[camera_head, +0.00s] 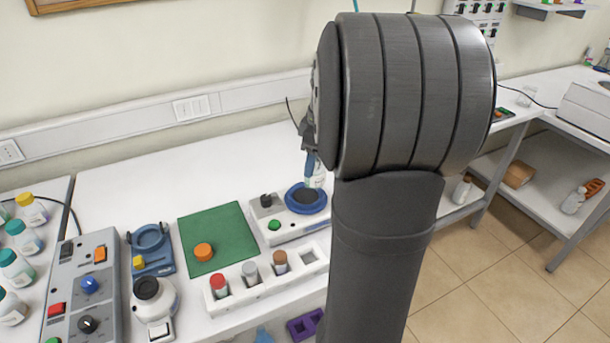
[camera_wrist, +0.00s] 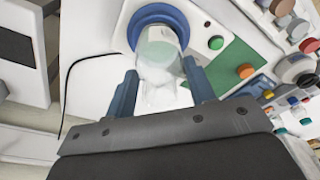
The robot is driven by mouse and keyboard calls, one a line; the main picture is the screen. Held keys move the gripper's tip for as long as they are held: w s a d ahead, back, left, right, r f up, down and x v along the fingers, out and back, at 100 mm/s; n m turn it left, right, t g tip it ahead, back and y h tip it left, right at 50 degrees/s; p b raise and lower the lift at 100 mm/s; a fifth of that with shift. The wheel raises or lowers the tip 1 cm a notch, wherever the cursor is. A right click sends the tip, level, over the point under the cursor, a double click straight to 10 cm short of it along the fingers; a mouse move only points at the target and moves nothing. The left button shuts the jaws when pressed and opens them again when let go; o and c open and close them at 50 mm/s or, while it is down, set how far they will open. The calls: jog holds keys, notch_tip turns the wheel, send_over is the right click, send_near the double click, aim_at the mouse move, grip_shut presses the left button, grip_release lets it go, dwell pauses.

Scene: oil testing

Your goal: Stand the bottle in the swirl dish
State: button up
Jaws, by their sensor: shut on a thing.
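The bottle (camera_wrist: 158,50) is clear and whitish, and sits between the blue fingers of my gripper (camera_wrist: 160,70) in the wrist view. In the head view a small part of the bottle (camera_head: 318,177) shows below my gripper (camera_head: 311,164), beside my arm. My gripper is shut on it. The swirl dish (camera_head: 306,207) is a blue round dish with a dark middle on a white device. The bottle is over the dish's back right part in the head view and overlaps the blue rim (camera_wrist: 140,20) in the wrist view. I cannot tell whether it touches the dish.
The white device has a green button (camera_head: 274,225) and a black knob (camera_head: 266,200). Left of it, an orange cap (camera_head: 203,252) lies on a green mat (camera_head: 229,223). A white rack (camera_head: 238,299) with vials is in front. My arm hides the bench to the right.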

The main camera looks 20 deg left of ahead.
jog(key=shift+w+a+f, duration=0.1)
jog(key=shift+a+f, duration=0.3)
jog(key=shift+a, duration=0.2)
jog(key=shift+a+f, duration=0.4)
jog(key=shift+a, duration=0.2)
jog(key=shift+f, duration=1.85)
jog(key=shift+f, duration=0.15)
jog(key=o, duration=1.1)
jog(key=shift+c, duration=0.2)
jog(key=r, duration=0.4)
jog(key=d+r, duration=0.1)
jog(key=r, duration=0.3)
jog(key=d+r, duration=0.1)
jog(key=r, duration=0.3)
jog(key=shift+a, duration=0.1)
